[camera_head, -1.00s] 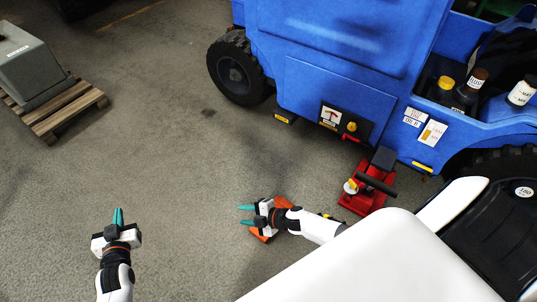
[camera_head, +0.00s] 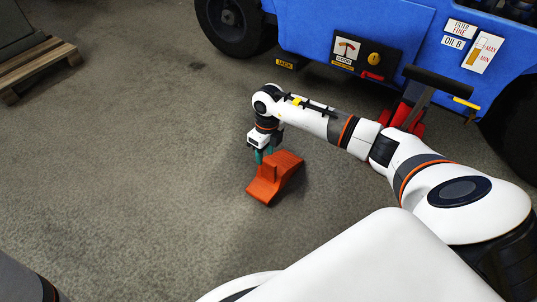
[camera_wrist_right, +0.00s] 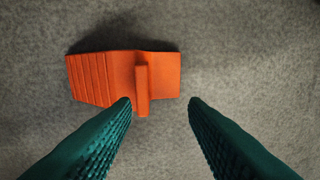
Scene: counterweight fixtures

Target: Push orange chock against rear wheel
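The orange chock (camera_head: 274,178) lies on the floor in front of the blue vehicle (camera_head: 420,45), clear of both wheels. My right gripper (camera_head: 263,156) points down at the chock's far side. In the right wrist view its green fingers (camera_wrist_right: 160,102) are open and empty. There the chock (camera_wrist_right: 105,76) lies ahead of the fingertips, its ridged slope to the left and its upright grip bar near the left fingertip; I cannot tell whether they touch. One black wheel (camera_head: 233,22) is at the upper left, another (camera_head: 518,120) at the right edge. My left gripper is out of view.
A red jack (camera_head: 410,112) with a black handle stands beside the vehicle, partly behind my right arm. A wooden pallet (camera_head: 40,62) with a grey block is at the upper left. The floor between chock and left wheel is clear.

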